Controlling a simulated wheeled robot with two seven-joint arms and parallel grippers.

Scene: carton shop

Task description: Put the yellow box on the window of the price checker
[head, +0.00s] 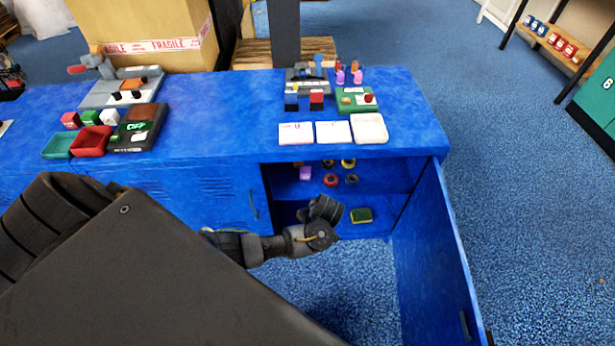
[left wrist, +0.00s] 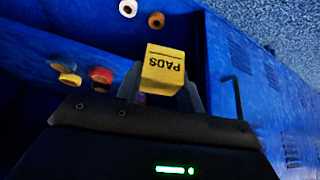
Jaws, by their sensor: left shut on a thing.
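The yellow box (left wrist: 162,72), lettered PADS, is between the two fingers of my left gripper (left wrist: 160,96) in the left wrist view. The gripper is shut on it, in front of the open blue cabinet. My right gripper is not in view.
The blue counter (head: 230,115) has a clear middle. Red (head: 92,141) and teal trays stand left; white cards, a white tray (head: 369,128) and a green device (head: 356,99) stand right. The cabinet door (head: 440,240) is open.

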